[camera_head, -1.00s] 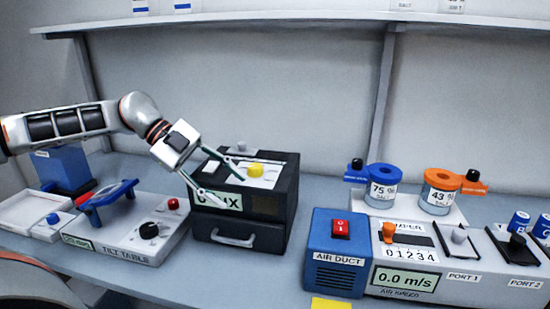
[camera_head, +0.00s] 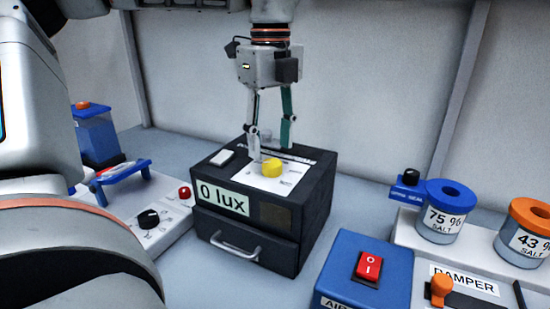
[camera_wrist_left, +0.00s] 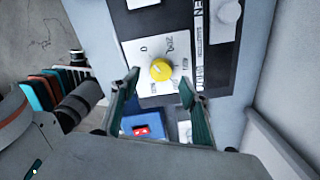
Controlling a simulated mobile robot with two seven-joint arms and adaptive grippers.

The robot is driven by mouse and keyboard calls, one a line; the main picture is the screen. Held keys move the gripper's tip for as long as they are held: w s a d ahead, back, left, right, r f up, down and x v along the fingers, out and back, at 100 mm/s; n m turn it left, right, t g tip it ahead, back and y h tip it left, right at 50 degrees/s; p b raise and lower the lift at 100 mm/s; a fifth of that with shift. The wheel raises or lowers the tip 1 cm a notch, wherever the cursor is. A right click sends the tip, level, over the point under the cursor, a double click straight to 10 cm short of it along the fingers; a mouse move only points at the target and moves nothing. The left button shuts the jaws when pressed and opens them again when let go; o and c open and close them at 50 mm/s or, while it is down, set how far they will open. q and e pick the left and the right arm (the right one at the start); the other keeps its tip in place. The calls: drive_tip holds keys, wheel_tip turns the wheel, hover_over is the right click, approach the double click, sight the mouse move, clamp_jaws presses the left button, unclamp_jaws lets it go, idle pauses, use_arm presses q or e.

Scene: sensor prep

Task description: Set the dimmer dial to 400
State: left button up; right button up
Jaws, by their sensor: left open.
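The yellow dimmer dial (camera_head: 272,168) sits on a white scale plate (camera_head: 262,181) on top of a black box (camera_head: 310,205). The box's display (camera_head: 223,198) reads 0 lux. My left gripper (camera_head: 270,152) points down over the dial, open and empty, its fingertips close to it. In the left wrist view, the dial (camera_wrist_left: 160,69) shows just beyond the gap between the open fingertips (camera_wrist_left: 160,84). A 0 is legible on the plate there; the other marks are small. I cannot tell whether the fingers touch the dial. My right gripper is out of view.
A white switch (camera_head: 222,158) lies on the box top, left of the dial. The tilt table (camera_head: 160,215) stands left.

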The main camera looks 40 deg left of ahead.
sight(272, 163)
use_arm(q)
drive_tip(key=shift+w+f, duration=0.1)
drive_tip(key=shift+f, duration=2)
drive_tip(key=c, duration=1.1)
